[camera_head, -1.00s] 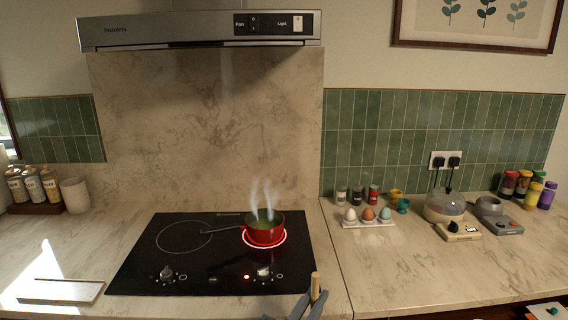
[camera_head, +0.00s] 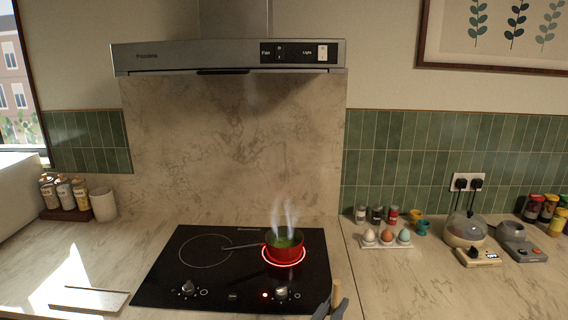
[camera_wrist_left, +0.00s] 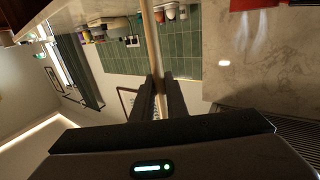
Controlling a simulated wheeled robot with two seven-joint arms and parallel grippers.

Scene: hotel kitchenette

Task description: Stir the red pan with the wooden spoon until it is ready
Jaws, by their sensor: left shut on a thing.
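The red pan (camera_head: 287,255) sits on a glowing red ring of the black hob, its dark handle pointing left. It holds something green and gives off steam. My left gripper (camera_head: 331,307) is at the bottom edge of the head view, in front of the hob. It is shut on the wooden spoon (camera_head: 337,291), whose upright handle end shows there. In the left wrist view the spoon's long pale handle (camera_wrist_left: 152,42) runs between the fingers (camera_wrist_left: 160,95). The spoon's other end is out of sight. A red part of the pan (camera_wrist_left: 250,4) shows at that view's top edge. My right gripper is not in view.
The hob (camera_head: 190,268) has an empty left ring and front knobs. A range hood (camera_head: 225,57) hangs above. An egg holder (camera_head: 388,243), spice jars (camera_head: 376,215) and an egg cooker (camera_head: 465,230) stand to the right. A pale board (camera_head: 90,299) lies front left.

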